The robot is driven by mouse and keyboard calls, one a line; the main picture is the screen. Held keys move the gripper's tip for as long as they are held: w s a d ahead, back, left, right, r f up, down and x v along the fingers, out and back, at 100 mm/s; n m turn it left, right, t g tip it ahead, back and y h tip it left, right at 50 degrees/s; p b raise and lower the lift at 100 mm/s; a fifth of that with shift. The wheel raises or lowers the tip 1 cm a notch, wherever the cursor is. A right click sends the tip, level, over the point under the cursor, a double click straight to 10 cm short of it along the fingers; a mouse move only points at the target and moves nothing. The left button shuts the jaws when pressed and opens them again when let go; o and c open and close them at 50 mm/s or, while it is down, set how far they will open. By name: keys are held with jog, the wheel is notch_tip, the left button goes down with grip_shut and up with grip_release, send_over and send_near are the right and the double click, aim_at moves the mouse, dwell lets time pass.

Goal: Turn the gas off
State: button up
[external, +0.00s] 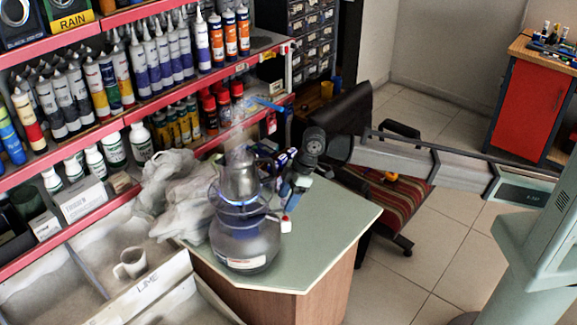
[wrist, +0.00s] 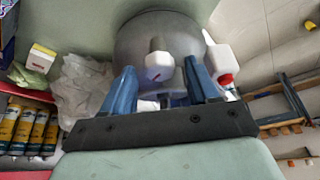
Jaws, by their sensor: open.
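A round grey gas cylinder (external: 245,245) stands on the green-topped counter, with a metal kettle (external: 238,175) above it. A bluish glow, apparently a burner flame, shows between them. In the wrist view the cylinder (wrist: 185,30) fills the top middle. A pale knob (wrist: 160,62) shows in front of it. My gripper (wrist: 160,66) is open, its blue fingers either side of the knob in the picture; I cannot tell whether they touch it. In the external view my gripper (external: 291,190) is just right of the cylinder and kettle. The knob cannot be made out there.
A white bottle with a red cap (wrist: 222,62) stands close to the right finger. Crumpled plastic bags (external: 175,185) lie left of the cylinder. Red shelves (external: 150,95) with tubes and cans stand behind. The counter front (external: 325,240) is clear.

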jog(key=shift+f, duration=0.15)
jog(key=c, duration=1)
